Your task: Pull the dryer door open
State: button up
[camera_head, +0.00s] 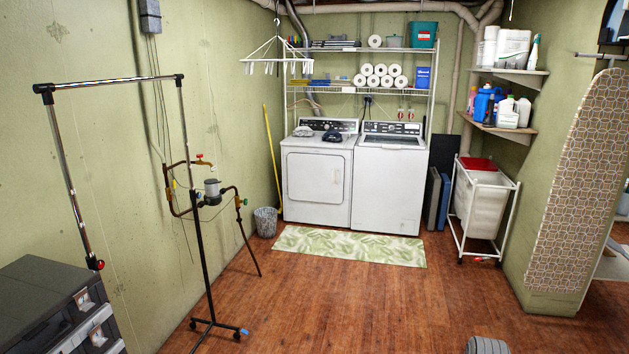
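The white dryer (298,213) stands against the back wall, left of a white top-loading washer (388,190). The dryer door (316,178) is a squarish panel on its front and looks shut, flush with the front. A small handle mark shows near the door's right edge. Folded light cloth (303,131) and a dark item (332,136) lie on top of the machines.
A green leaf-pattern mat (350,246) lies before the machines. A waste bin (265,222) and yellow pole (272,158) stand left of the dryer. A garment rack (204,255) stands left; a hamper (482,205) stands right. The wooden floor (345,305) ahead is mostly clear.

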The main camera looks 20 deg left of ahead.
aim_at(312, 178)
jog(key=u, duration=0.25)
jog(key=i, duration=1.85)
jog(key=u, duration=0.35)
jog(key=i, duration=4)
jog(key=z, duration=0.2)
